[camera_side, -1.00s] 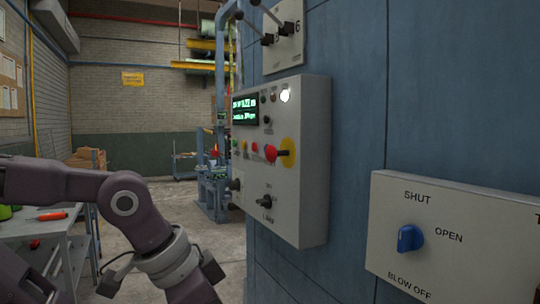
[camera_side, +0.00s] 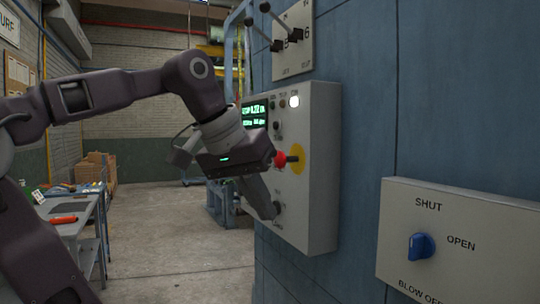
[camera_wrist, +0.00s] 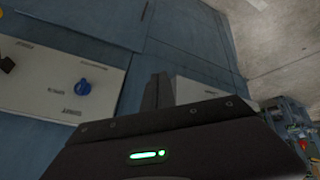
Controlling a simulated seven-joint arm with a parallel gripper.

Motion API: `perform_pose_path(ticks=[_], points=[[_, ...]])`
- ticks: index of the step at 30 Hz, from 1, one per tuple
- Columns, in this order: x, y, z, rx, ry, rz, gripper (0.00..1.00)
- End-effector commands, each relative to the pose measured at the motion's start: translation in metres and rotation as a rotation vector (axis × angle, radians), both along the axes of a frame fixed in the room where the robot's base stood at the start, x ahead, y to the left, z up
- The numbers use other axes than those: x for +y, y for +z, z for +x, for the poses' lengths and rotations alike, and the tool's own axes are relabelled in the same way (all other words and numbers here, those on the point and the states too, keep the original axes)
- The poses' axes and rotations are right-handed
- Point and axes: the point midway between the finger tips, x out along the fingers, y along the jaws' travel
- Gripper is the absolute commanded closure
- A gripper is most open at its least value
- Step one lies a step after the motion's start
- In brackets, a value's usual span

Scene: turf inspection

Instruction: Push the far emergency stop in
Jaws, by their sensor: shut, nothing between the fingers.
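A red emergency stop button (camera_side: 281,159) stands out from a yellow disc (camera_side: 298,160) on the grey control box, seen from the side. I see no second emergency stop clearly. My gripper (camera_side: 270,212) is in front of the box's left part, its dark hand just left of the red button. Its fingers are shut and empty, slanting down and right beside the lower black switch (camera_side: 278,208); I cannot tell whether they touch it. In the wrist view the dark fingers (camera_wrist: 157,92) point up, away from the hand, and the red button does not show there.
The control box (camera_side: 318,180) has a lit display (camera_side: 254,115) and a white lamp (camera_side: 294,101). Two black levers are above it. A panel with a blue knob (camera_side: 421,246) is at the right. A workbench (camera_side: 75,208) is at the left. The floor between is clear.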

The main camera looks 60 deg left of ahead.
Motion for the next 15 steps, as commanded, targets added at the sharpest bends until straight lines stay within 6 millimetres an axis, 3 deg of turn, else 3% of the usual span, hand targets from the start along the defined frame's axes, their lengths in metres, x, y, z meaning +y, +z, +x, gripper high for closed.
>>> perform_pose_path(ticks=[3,6,10,15], points=[[0.045,0.059,0.014,-0.052,0.246,-0.059,1.00],[0.078,0.098,0.015,-0.095,0.434,-0.101,1.00],[0.107,0.130,0.010,-0.142,0.619,-0.137,1.00],[0.123,0.148,0.003,-0.175,0.734,-0.155,1.00]])
